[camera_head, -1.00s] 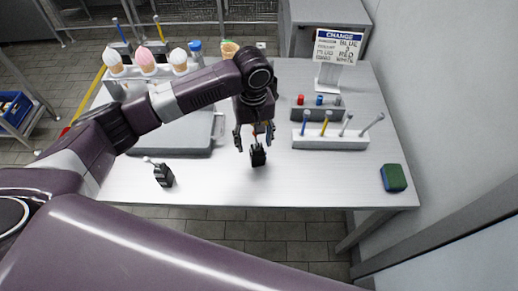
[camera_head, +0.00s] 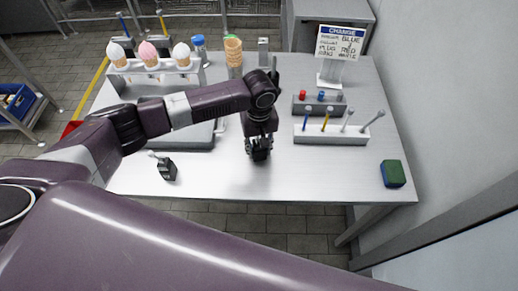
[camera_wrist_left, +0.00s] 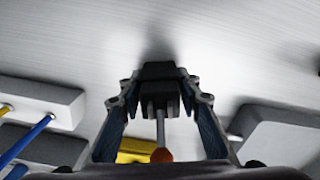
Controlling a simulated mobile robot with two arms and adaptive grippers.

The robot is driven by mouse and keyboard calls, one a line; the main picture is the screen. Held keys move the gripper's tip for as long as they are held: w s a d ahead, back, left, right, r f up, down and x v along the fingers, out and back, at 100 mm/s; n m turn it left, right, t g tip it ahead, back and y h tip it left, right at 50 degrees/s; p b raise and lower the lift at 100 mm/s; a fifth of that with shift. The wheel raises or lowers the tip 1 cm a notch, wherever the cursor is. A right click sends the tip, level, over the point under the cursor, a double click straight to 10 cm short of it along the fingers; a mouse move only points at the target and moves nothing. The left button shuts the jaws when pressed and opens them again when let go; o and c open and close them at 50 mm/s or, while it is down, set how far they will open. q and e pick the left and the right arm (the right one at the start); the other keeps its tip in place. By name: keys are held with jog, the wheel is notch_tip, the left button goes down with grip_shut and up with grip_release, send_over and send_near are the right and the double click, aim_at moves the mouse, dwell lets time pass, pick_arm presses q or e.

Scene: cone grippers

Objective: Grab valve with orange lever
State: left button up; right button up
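The valve with the orange lever shows in the left wrist view as a black block (camera_wrist_left: 160,88) with a thin grey stem ending in an orange knob (camera_wrist_left: 161,155). It stands between the two fingers of my left gripper (camera_wrist_left: 160,95). The fingers look spread, with their tips beside the block; a firm grip is not visible. In the head view my left gripper (camera_head: 259,152) is down at the table near its front edge and hides most of the valve. My right gripper is not in view.
Another black valve with a pale lever (camera_head: 167,170) stands to the left. A rack with colored sticks (camera_head: 330,134), a block with red and blue knobs (camera_head: 320,106) and a green-blue sponge (camera_head: 393,173) are to the right. An ice cream cone rack (camera_head: 160,80) stands behind.

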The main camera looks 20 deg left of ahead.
pick_arm(q)
grip_shut()
jog(key=shift+r, duration=0.15)
